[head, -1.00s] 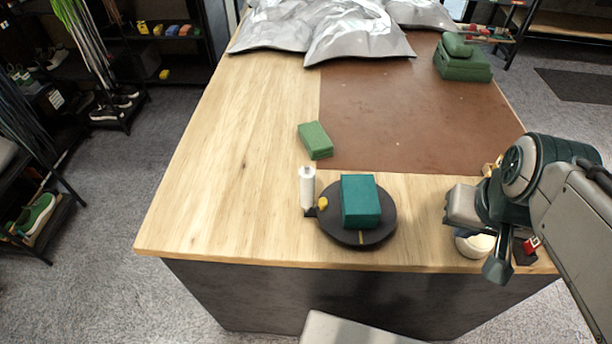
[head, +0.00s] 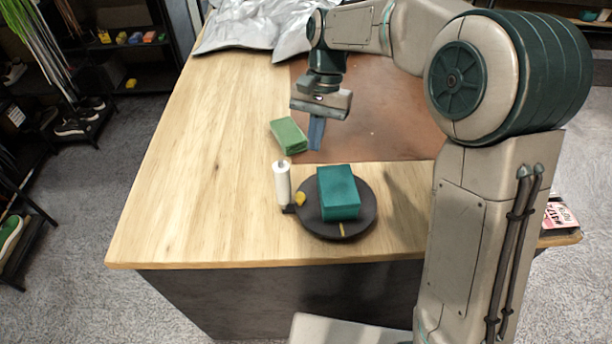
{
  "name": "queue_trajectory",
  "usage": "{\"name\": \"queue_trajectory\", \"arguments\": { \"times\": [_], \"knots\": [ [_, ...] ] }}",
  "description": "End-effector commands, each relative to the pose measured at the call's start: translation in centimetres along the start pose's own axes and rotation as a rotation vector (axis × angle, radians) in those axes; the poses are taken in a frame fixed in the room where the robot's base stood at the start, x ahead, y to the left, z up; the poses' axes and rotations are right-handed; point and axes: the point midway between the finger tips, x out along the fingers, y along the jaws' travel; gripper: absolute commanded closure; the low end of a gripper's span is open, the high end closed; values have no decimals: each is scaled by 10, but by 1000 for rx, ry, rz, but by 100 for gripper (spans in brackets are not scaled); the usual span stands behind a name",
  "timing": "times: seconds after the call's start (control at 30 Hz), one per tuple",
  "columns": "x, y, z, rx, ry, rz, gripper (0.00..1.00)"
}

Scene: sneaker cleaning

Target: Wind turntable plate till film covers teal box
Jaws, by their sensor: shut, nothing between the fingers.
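The teal box (head: 339,192) stands on the round dark turntable plate (head: 364,221) near the table's front edge. A yellow mark shows on the plate's front rim, and a yellow knob (head: 300,199) sits at its left. The white film roll (head: 283,182) stands upright just left of the plate. I cannot make out any film on the box; its teal faces look bare. My gripper (head: 316,134) is shut and empty, pointing down above the table, behind and slightly left of the box and apart from it.
A green block (head: 289,135) lies left of my gripper, close to it. The brown mat (head: 390,125) covers the table's back right, with crumpled silver sheeting (head: 240,28) at the back. My arm hides much of the right side. The table's left part is clear.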

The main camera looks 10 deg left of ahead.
Motion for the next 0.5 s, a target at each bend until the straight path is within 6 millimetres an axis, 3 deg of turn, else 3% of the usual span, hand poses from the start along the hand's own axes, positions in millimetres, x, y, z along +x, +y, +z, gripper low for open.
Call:
{"name": "queue_trajectory", "arguments": {
  "times": [0.27,0.5],
  "knots": [
    [21,-10,-2,7,-26,6,100],
    [66,-9,0,7,-27,7,100]
  ]
}}
